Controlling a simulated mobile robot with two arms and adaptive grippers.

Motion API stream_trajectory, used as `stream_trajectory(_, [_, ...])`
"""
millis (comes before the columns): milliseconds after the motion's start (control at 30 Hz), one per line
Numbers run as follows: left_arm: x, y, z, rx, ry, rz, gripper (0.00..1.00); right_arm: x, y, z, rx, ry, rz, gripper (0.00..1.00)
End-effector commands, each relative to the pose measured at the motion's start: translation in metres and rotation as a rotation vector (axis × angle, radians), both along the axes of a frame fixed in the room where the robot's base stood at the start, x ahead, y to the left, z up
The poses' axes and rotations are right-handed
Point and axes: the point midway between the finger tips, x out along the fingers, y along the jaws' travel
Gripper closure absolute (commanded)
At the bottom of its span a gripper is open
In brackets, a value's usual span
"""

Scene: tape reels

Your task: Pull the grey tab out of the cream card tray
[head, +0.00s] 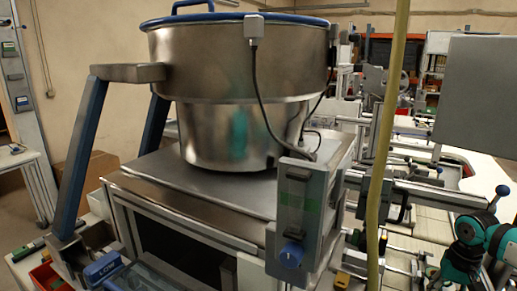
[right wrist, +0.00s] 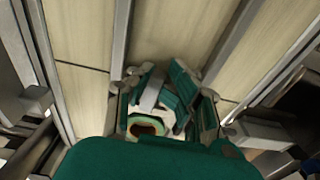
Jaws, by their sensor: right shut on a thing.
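In the right wrist view my right gripper (right wrist: 165,88) has green fingers with grey joints. It is shut on a small light-grey strip (right wrist: 149,93), which looks like the grey tab; the fingers hide part of it. Close to it, low between the fingers, is a cream and green ring-like piece with a brown opening (right wrist: 146,127). I cannot make out the cream card tray for certain in either view. My left gripper does not show in the head view.
Cream panels (right wrist: 190,30) with metal rails lie beyond the right gripper. In the head view a large metal bowl (head: 235,65) on a steel-topped machine (head: 160,190) fills the middle. A yellow-green hose (head: 385,150) hangs in front.

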Motion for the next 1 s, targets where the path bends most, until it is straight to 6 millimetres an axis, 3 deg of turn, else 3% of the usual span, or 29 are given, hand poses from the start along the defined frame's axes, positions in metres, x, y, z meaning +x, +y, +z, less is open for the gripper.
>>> stream_trajectory(567, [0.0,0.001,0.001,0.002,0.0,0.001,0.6,0.001,0.0,0.002,0.001,-0.002,0.001,1.0])
stream_trajectory(1000, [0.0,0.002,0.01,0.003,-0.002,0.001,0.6,0.001,0.0,0.014,0.001,-0.002,0.0,1.0])
